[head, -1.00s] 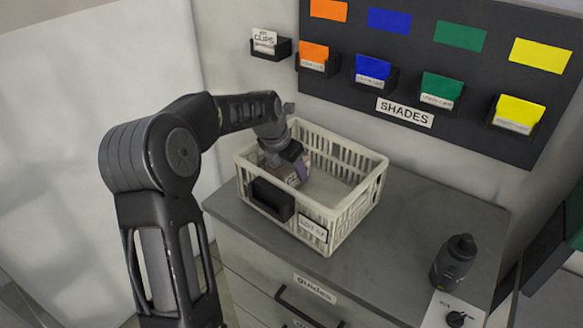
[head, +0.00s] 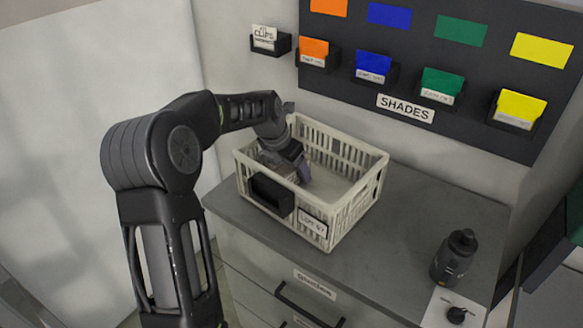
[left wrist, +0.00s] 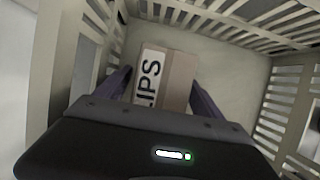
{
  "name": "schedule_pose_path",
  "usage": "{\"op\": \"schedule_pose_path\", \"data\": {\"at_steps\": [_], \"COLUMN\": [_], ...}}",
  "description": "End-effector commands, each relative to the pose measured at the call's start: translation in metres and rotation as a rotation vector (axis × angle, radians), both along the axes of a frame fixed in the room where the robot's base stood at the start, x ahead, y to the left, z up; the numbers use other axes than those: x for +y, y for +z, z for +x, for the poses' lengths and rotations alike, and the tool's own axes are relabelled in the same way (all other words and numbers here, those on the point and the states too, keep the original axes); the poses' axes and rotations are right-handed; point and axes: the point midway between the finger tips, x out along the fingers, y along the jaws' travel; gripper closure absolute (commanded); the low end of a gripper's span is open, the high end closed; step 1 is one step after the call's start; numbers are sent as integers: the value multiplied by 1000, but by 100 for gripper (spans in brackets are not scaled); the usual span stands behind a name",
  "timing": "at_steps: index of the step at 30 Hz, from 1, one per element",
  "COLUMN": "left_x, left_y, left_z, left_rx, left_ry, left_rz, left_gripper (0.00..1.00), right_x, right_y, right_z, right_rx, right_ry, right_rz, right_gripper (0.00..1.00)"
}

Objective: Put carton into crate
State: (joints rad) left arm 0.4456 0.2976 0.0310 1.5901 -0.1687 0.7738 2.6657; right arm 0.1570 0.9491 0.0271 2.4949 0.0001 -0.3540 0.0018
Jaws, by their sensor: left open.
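The crate (head: 340,226) is a cream slatted basket on the grey counter. My left gripper (head: 302,176) reaches down inside its left part, with the jaws open. The carton (left wrist: 172,75) is a small brown box with a white label reading "IPS" in part. In the left wrist view it sits between the two spread purple fingers, inside the crate walls. Its lower end is hidden behind the gripper body. I cannot tell whether it rests flat on the crate floor. In the head view the gripper and crate wall hide the carton. My right gripper is not in view.
A dark holder (head: 271,194) hangs on the crate's front. A black bottle (head: 455,257) stands at the counter's right, near a white panel with a knob (head: 456,315). A SHADES board (head: 405,108) with coloured card bins is behind. The counter right of the crate is clear.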

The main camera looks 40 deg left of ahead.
Motion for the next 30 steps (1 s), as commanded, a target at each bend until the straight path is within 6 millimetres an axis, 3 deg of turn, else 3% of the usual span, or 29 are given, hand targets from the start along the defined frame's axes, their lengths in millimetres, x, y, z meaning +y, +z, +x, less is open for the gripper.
{"op": "schedule_pose_path", "data": {"at_steps": [7,12,24,30], "left_x": [0,1,3,4], "left_y": [4,19,94,118], "left_z": [0,-2,-33,-43], "left_rx": [-1,-2,-4,-2], "left_ry": [0,1,1,0], "left_rz": [1,2,2,1], "left_gripper": [22,22,22,22], "right_x": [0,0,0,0], "right_y": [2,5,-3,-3], "right_z": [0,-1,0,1], "right_rx": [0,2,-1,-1], "right_ry": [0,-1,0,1], "right_rz": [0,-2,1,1], "right_gripper": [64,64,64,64]}}
